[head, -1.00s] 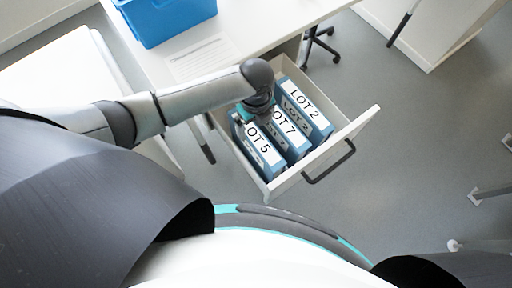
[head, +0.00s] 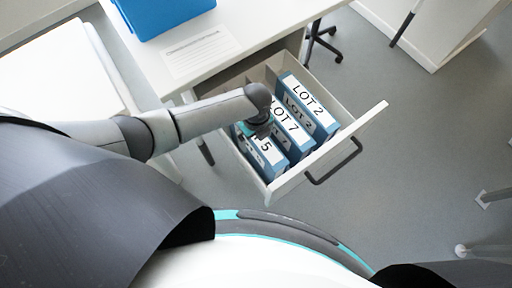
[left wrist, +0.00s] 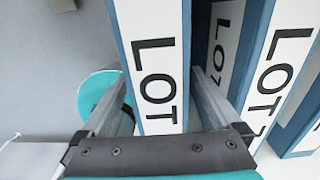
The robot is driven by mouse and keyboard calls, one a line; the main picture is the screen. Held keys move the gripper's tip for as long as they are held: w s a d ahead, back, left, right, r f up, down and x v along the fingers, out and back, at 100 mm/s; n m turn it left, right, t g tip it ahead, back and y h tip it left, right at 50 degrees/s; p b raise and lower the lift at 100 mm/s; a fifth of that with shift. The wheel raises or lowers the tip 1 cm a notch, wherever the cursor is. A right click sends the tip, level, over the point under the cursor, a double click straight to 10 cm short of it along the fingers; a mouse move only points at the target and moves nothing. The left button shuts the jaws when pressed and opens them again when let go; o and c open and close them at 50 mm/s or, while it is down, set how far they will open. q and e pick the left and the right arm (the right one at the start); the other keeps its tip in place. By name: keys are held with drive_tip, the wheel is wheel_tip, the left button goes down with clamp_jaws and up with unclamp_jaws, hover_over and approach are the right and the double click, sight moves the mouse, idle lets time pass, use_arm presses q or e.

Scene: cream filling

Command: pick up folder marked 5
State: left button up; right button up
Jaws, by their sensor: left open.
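The folder marked 5 (head: 264,160) is blue with a white "LOT 5" label and stands at the near left of the open drawer. My left gripper (head: 256,130) is over it and hides part of the label. In the left wrist view my left gripper (left wrist: 160,100) is open, with one finger on each side of a blue folder (left wrist: 150,25) whose label reads "LOT"; its number is hidden. The right finger sits in the gap before the neighbouring folder. I cannot tell whether the fingers touch the folder. My right gripper is not in view.
The folders LOT 7 (head: 289,125) and LOT 2 (head: 308,98) stand close beside it in the drawer (head: 355,129). The desk (head: 245,30) above the drawer carries a blue box (head: 165,14) and a paper sheet (head: 200,51). Open floor lies right of the drawer.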

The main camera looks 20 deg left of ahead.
use_arm(q)
clamp_jaws()
idle(0.8)
drive_tip(key=shift+r, duration=0.1)
